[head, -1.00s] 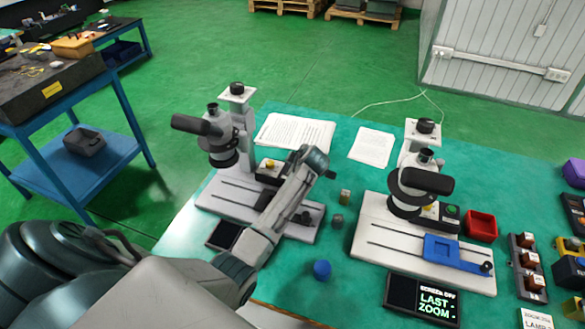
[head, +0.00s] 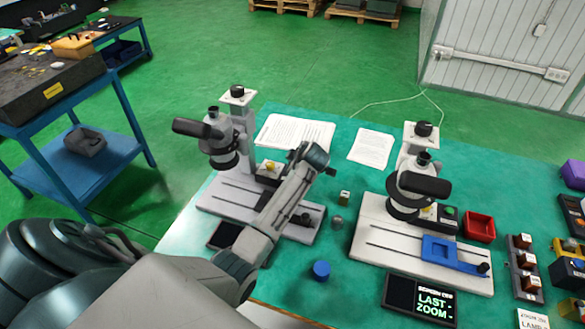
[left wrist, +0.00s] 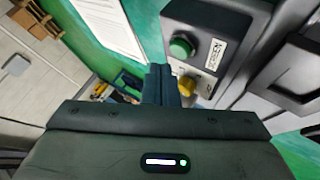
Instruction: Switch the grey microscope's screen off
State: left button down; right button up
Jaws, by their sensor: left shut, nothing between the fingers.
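The grey microscope (head: 232,195) stands on the left of the teal table. Its small screen (head: 222,236), partly covered by my left arm, looks dark in the part that shows. Its dark control box carries a yellow knob (head: 269,166). In the left wrist view the box shows a round green button (left wrist: 182,47), a yellow knob (left wrist: 187,86) and a label. My left gripper (head: 291,158) is at this box, its fingers (left wrist: 160,72) shut and empty, close beside the knob and button. I cannot tell whether they touch. My right gripper is not in view.
A second, paler microscope (head: 375,238) stands to the right, with a blue slide holder (head: 440,250) and a lit screen (head: 420,298). A red tray (head: 479,228), a blue cap (head: 321,270) and small blocks lie around. Papers (head: 295,133) lie behind.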

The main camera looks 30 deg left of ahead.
pick_arm(q)
notch_tip(320, 180, up, 5)
jog(key=p, duration=0.3)
jog(key=shift+f, duration=0.1)
jog(key=shift+r, duration=0.35)
